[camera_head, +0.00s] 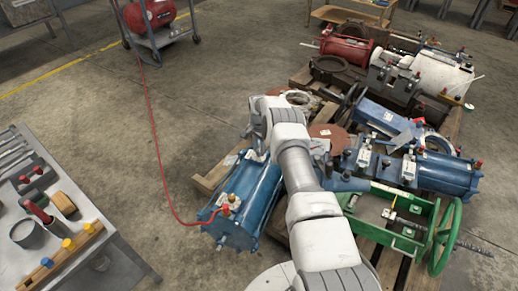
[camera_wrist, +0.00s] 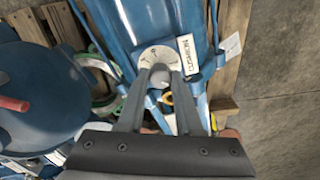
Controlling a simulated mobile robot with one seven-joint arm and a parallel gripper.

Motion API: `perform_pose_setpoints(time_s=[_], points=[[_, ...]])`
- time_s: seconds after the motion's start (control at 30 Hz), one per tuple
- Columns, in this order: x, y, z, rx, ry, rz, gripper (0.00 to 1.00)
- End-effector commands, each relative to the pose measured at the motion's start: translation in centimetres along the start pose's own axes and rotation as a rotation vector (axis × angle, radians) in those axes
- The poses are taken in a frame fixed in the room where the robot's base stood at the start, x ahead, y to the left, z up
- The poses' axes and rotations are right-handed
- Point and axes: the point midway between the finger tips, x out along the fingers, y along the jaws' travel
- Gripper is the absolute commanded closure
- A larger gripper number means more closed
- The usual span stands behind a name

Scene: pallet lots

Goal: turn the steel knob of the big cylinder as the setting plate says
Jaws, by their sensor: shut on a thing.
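The big blue cylinder (camera_head: 242,202) lies on a wooden pallet left of my arm, with a red hose joined at its near end. In the wrist view the blue cylinder (camera_wrist: 140,15) fills the upper middle. A round silver plate with dark markings (camera_wrist: 152,56) sits on its end, beside a white label reading CUSHION (camera_wrist: 187,54). The small grey steel knob (camera_wrist: 160,77) stands in front of this plate. My gripper (camera_wrist: 160,74) is shut on the knob, a finger on each side. The plate's markings are too small to read, and the fingers partly hide the knob.
The pallet (camera_head: 215,178) is crowded with other cylinders, a green frame with a handwheel (camera_head: 445,238) and a red cylinder (camera_head: 347,44). A tool table (camera_head: 105,262) stands at left. A red hose (camera_head: 152,120) crosses clear floor from a red compressor (camera_head: 150,14).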

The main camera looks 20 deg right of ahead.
Motion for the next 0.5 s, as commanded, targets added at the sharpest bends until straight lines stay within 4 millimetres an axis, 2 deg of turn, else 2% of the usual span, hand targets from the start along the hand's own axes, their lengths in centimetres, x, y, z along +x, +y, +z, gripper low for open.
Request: perform_pose_setpoints(time_s=[0.5], points=[[0.01,-0.10,0.04,0.451,0.016,0.032,1.00]])
